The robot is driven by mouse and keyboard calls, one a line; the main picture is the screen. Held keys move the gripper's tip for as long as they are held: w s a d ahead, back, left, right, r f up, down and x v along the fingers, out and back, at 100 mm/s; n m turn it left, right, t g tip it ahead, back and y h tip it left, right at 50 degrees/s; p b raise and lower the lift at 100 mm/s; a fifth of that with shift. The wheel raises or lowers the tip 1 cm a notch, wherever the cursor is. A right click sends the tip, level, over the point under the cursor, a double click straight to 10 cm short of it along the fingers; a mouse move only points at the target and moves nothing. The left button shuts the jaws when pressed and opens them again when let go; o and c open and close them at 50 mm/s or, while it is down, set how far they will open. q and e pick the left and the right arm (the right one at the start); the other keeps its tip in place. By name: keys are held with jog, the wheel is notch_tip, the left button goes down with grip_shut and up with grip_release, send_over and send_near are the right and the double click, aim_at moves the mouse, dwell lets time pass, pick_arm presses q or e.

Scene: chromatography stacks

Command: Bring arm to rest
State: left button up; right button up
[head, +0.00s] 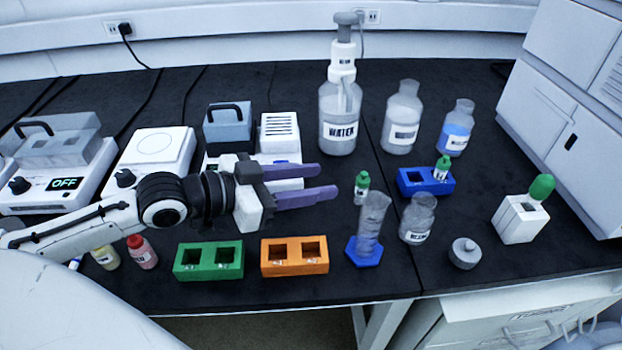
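My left arm comes in from the left over the black bench. Its gripper (328,184) has two purple fingers pointing right, spread apart with nothing between them, so it is open and empty. The fingertips are left of a small green-capped vial (362,187) that stands upright on the bench; I see no contact. My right gripper is not in view.
A green rack (208,275) and an orange rack (294,270) lie in front of the gripper. A graduated cylinder (371,222), a water bottle (340,130), a blue rack (410,185) holding a vial, and a stoppered white block (519,222) stand rightward. Instruments crowd the left.

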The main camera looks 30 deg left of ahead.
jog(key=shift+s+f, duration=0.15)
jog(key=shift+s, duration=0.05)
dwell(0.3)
